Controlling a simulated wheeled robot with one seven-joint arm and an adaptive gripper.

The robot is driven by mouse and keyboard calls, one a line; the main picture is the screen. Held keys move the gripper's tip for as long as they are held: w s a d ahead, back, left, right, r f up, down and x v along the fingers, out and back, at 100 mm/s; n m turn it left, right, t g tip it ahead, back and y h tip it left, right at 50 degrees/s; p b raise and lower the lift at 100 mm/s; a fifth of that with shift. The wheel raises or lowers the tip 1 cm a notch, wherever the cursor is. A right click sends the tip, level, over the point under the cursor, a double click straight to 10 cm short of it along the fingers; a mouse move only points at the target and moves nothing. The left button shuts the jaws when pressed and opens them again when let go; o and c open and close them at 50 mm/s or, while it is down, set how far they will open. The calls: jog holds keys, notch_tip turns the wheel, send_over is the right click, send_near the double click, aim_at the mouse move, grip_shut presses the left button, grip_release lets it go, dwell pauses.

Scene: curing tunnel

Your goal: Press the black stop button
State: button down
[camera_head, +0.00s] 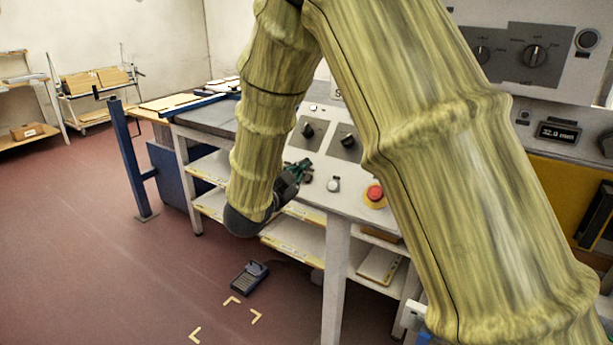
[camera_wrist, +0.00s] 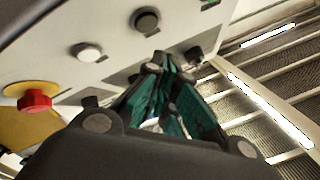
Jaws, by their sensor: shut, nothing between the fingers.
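My gripper (camera_head: 298,172) is at the front of the sloped control panel (camera_head: 350,178), with its green fingers shut and empty. In the wrist view the fingertips (camera_wrist: 162,68) are close to the panel. A round black button (camera_wrist: 145,20) lies just beyond them, and a second dark button (camera_wrist: 193,54) lies to their right, near the panel edge. I cannot read which one is marked stop. I cannot tell whether the fingertips touch the panel. In the head view my gripper and arm hide this part of the panel.
A white button (camera_wrist: 87,52) and a red mushroom button (camera_wrist: 35,102) on a yellow plate are to the left in the wrist view. Dark knobs (camera_head: 308,130) are behind my gripper. Shelves (camera_head: 292,237) lie below the panel. A foot pedal (camera_head: 250,278) is on the floor.

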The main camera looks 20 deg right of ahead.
jog(key=shift+s+a+r+p, duration=0.55)
jog(key=shift+s+a+r, duration=0.1)
jog(key=shift+a+r, duration=0.3)
